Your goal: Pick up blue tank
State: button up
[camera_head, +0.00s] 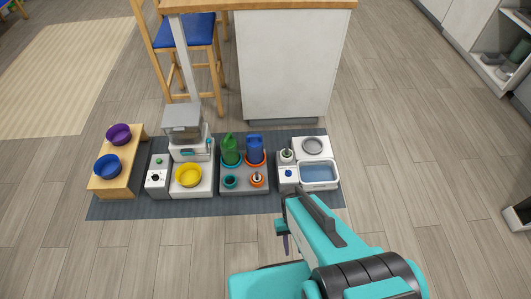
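The blue tank (255,147) stands upright in an orange-rimmed holder on a grey base (244,188) in the middle of the dark mat. A green tank (230,150) stands close to its left in a teal-rimmed holder. My gripper (285,241) is at the end of my teal arm, in front of the mat's right half. It is apart from the blue tank, below and right of it in the picture. Its fingers are small and partly hidden by my arm, so I cannot tell whether they are open or shut.
The dark mat (120,207) also holds a wooden stand with purple (118,134) and blue (107,165) bowls, a yellow bowl (188,174), a feeder (183,122), and a white water basin unit (318,174). Behind are a white counter (285,65) and a chair (197,32). Floor is clear at front left.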

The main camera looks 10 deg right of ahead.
aim_at(254, 142)
jog(key=z, duration=0.05)
jog(key=k, duration=0.4)
jog(key=u, duration=0.3)
jog(key=i, duration=0.9)
jog(key=u, duration=0.75)
